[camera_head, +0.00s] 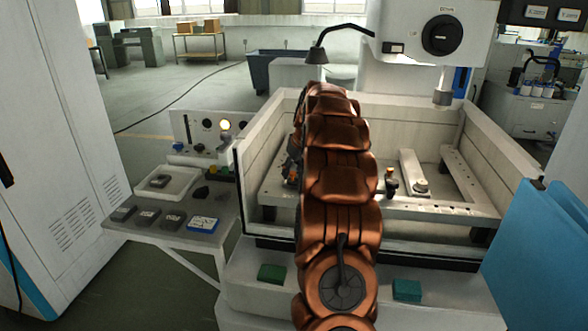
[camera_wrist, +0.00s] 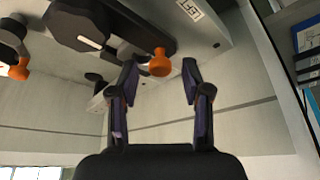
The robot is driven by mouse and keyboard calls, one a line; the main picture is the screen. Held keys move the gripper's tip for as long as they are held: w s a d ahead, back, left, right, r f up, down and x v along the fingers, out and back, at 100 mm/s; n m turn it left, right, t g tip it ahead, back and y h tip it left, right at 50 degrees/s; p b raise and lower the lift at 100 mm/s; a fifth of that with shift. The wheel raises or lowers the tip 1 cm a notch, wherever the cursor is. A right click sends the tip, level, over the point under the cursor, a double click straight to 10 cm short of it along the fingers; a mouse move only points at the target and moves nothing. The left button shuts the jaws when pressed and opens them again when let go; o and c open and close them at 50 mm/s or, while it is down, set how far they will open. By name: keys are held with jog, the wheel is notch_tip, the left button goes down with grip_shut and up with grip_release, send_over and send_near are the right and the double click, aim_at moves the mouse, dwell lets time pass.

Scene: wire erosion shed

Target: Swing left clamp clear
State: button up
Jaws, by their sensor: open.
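In the wrist view my gripper (camera_wrist: 160,66) is open, with its two dark fingers apart. An orange knob (camera_wrist: 160,62) on a dark clamp arm (camera_wrist: 115,28) appears between the fingertips; I cannot tell whether either finger touches it. A second orange knob (camera_wrist: 18,68) is at the left edge of this view. In the head view my copper arm reaches into the machine tank and hides most of the left side of the work frame. A clamp with an orange knob (camera_head: 390,172) stands in view right of my arm. The left clamp is mostly hidden there.
The tank's pale walls (camera_head: 490,150) surround the work area. A machine head (camera_head: 443,95) hangs at the right, and a black lamp (camera_head: 317,55) sits behind my arm. A side table (camera_head: 150,232) with a tray and dark blocks is at left. A blue panel (camera_head: 535,255) is at right.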

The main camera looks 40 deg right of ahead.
grip_shut()
dwell(0.4)
